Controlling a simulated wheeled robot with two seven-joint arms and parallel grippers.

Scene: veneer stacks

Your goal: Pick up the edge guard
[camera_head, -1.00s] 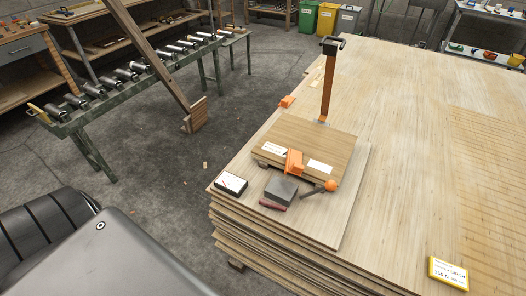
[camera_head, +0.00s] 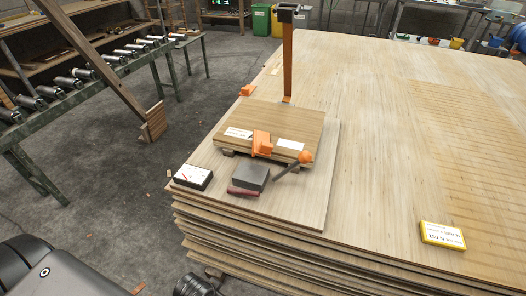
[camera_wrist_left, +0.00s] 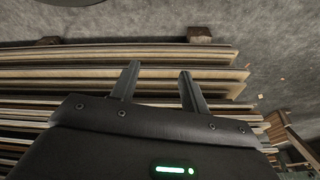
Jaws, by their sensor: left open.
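An orange edge guard (camera_head: 262,143) sits over the front edge of the small board stack (camera_head: 300,117), between two white labels. A second, smaller orange piece (camera_head: 247,90) lies at the left edge of the large veneer stack (camera_head: 375,80); I cannot tell whether it is also a guard. My left gripper (camera_wrist_left: 160,68) shows in the left wrist view with its two fingers apart and nothing between them. It faces the layered edges of veneer sheets (camera_wrist_left: 110,75). No orange piece shows in that view. My right gripper is not in view.
Close to the guard are a grey block (camera_head: 250,177), a dark red item (camera_head: 242,191), an orange-knobbed handle (camera_head: 305,157) and a white-faced box (camera_head: 193,177). An upright orange strap (camera_head: 287,60) stands behind. A yellow-framed sign (camera_head: 442,235) lies right. A roller conveyor (camera_head: 100,75) stands left.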

